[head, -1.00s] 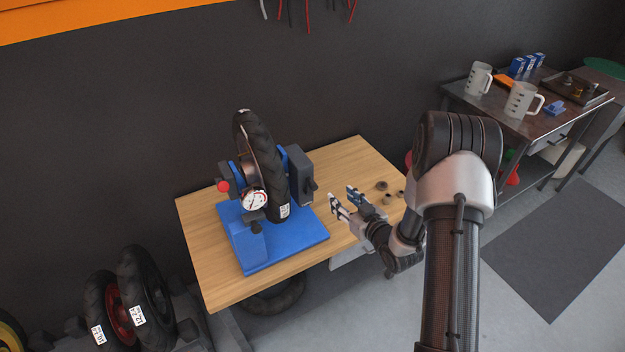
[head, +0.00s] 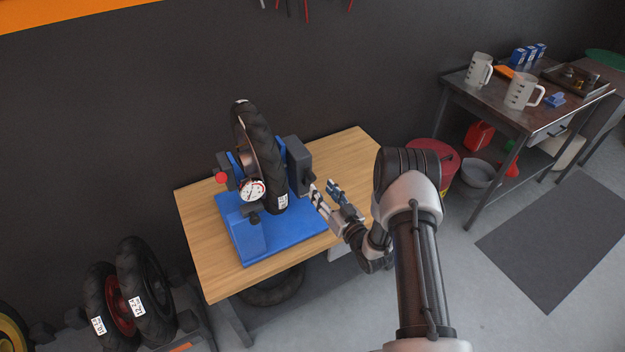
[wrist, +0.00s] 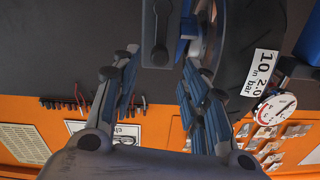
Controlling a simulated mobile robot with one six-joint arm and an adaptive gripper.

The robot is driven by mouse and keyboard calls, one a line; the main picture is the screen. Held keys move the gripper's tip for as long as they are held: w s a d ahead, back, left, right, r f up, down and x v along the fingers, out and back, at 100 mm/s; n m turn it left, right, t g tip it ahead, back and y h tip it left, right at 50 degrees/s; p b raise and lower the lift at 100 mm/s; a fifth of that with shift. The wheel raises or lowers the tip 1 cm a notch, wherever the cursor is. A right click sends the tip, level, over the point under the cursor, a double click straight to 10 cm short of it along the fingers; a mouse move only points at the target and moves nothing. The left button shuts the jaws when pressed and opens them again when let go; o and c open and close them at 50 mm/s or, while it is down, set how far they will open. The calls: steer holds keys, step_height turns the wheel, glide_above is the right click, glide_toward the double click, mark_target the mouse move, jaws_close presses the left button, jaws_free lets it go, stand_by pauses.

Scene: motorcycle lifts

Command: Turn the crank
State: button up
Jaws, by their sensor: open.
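The blue stand (head: 250,240) holds an upright black tyre (head: 262,150) on the wooden bench, with a round dial gauge (head: 252,190) in front. A dark grey box sits right of the tyre, and the dark crank (head: 312,179) is on its right side. In the wrist view the crank (wrist: 157,30) hangs at the top middle, in line with the gap between my fingers. My gripper (head: 323,189) is open and empty, just right of the crank. In the wrist view its fingers (wrist: 160,62) stand either side of the gap; I cannot tell the remaining distance.
The wooden bench (head: 340,150) is clear behind the box. A steel table (head: 505,107) with jugs stands at the right, with a red drum (head: 435,160) near it. Spare tyres (head: 143,285) stand at the lower left. The dark wall is close behind the bench.

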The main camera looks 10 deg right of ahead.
mark_target(314, 180)
steer(key=b+x, duration=0.1)
steer(key=x, duration=0.6)
steer(key=shift+w, duration=0.15)
steer(key=shift+c, duration=0.3)
jaws_close()
